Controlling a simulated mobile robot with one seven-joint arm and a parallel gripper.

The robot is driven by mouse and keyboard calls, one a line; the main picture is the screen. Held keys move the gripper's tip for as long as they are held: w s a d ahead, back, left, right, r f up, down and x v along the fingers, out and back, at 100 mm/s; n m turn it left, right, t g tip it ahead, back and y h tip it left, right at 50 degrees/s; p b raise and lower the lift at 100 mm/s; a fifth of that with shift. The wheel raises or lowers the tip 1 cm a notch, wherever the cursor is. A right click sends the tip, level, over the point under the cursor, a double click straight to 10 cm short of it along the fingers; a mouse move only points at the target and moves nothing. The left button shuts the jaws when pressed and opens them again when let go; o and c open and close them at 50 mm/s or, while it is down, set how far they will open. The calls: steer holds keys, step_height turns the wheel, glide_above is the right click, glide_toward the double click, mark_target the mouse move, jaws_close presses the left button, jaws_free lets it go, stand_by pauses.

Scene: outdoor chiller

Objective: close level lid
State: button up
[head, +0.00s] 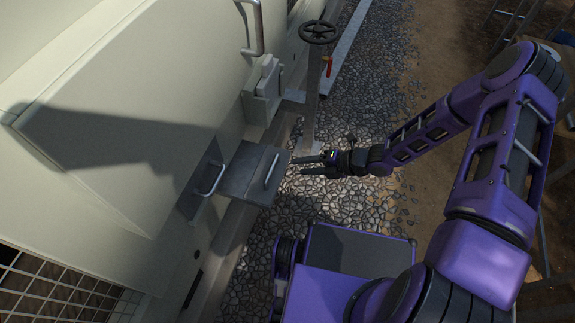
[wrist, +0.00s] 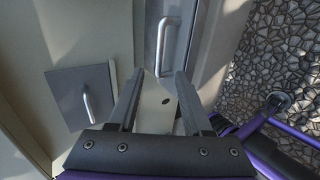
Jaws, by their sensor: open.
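Two grey panels with bar handles are low on the pale chiller wall in the head view. One panel (head: 248,188) juts out from the wall, its handle (head: 272,171) facing up; it looks like a raised lid, but I cannot tell for sure. The other, darker panel (head: 196,180) lies against the wall. My gripper (head: 302,164) is open and empty, just right of the jutting panel. In the wrist view, my gripper (wrist: 158,74) points toward a pale plate with a small dark hole (wrist: 158,118). A handled grey panel (wrist: 66,98) is at left, another handle (wrist: 166,42) above.
A valve handwheel on a post (head: 318,32) stands beyond my gripper, with a red lever below it. A pale box (head: 262,95) protrudes from the wall. Gravel (head: 350,100) is open to the right of the wall; a metal grille (head: 60,297) is at lower left.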

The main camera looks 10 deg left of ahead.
steer(key=v, duration=0.7)
steer(key=shift+p, duration=0.35)
steer(key=shift+d, duration=0.15)
